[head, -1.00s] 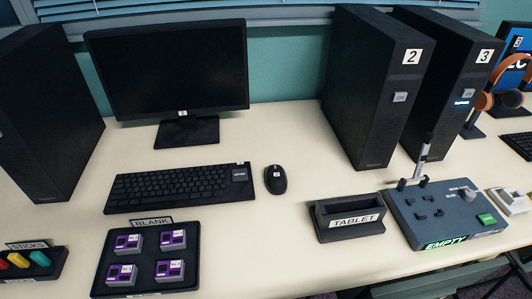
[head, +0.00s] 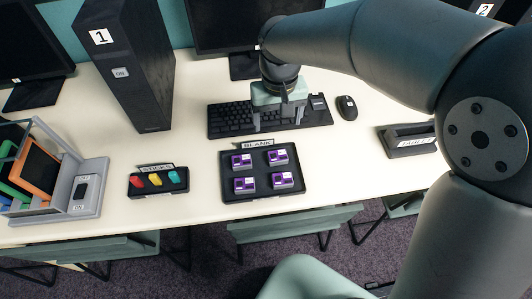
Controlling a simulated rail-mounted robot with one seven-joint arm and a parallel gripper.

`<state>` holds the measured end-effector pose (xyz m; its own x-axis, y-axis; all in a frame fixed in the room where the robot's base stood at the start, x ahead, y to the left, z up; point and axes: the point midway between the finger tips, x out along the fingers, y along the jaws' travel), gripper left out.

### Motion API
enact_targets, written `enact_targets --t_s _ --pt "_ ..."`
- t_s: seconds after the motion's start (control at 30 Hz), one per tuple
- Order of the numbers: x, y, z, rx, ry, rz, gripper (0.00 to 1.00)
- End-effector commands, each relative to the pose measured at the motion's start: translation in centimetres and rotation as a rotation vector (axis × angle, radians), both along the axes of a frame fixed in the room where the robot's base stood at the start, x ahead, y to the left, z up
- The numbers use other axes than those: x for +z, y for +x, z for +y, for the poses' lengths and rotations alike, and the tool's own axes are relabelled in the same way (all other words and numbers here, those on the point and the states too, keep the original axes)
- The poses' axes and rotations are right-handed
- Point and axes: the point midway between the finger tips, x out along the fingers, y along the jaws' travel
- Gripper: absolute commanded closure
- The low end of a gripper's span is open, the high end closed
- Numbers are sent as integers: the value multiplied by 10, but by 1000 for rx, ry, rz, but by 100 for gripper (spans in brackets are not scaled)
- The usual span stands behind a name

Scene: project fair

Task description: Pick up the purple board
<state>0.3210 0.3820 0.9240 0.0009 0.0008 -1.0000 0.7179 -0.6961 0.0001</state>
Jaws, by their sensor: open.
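Several purple boards sit in a black tray (head: 262,190) behind which a "BLANK" label stands. Two are in the back row, at left (head: 241,161) and right (head: 278,157). Two are in the front row, at left (head: 244,185) and right (head: 282,180). They look alike, dark purple with pale edges. My gripper (head: 278,122) points down over the black keyboard (head: 228,120), just behind the tray. Its fingers are apart with nothing between them. It hides part of the keyboard; its exact height cannot be told.
A small tray of coloured sticks (head: 158,182) lies left of the boards. A black tower (head: 132,75) marked 1 and an orange board in a rack (head: 38,165) are further left. Bare table surrounds the trays.

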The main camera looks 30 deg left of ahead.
Motion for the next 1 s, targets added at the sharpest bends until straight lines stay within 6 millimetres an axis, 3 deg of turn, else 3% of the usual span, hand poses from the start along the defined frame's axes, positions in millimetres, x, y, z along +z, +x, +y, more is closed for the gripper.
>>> enact_targets --t_s 0.4,0.73,1.0 --pt "-89 0 -3 -1 -4 3 24" --pt "-117 0 -4 -1 -3 1 24" --pt "-154 0 -9 -2 -3 1 24"
